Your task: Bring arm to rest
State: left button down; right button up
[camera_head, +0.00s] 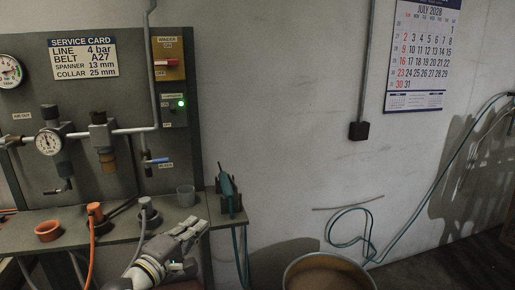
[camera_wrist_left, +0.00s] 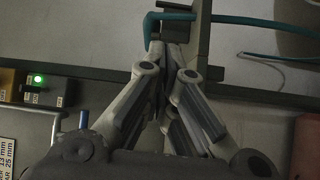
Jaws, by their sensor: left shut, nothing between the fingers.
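My left gripper (camera_head: 190,231) is in the head view at the right end of the bench, in front of the wall panel. It is shut and empty. In the left wrist view my left gripper (camera_wrist_left: 165,46) shows with its fingers together, close to a teal tool (camera_wrist_left: 172,16) in its dark stand; I cannot tell whether they touch. In the head view the teal tool (camera_head: 226,186) stands upright, just above and right of the gripper. My right gripper is in neither view.
A round bin (camera_head: 326,272) stands lower right. A teal hose (camera_head: 425,215) runs along the wall.

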pick_arm(q)
jog(key=s+f+m+g+y, duration=0.3)
jog(key=s+f+m+g, duration=0.45)
jog(key=s+f, duration=1.15)
jog(key=s+a+f+m+g+y, duration=0.2)
jog(key=s+f+m+g, duration=0.15)
jog(key=s, duration=0.55)
jog(key=s+a+f+m+g+y, duration=0.25)
jog(key=s+f, duration=0.25)
jog(key=s, duration=0.3)
notch_tip(320, 180, down, 24)
jog(key=s+f+m+p, duration=0.1)
jog(key=s+p, duration=0.1)
jog(key=s+a+f+g+p, duration=0.2)
jog(key=s+a+f, duration=0.1)
jog(key=s+f, duration=1.1)
jog(key=s, duration=0.3)
jog(key=c, duration=2.2)
grip_release()
jog(key=shift+s, duration=0.15)
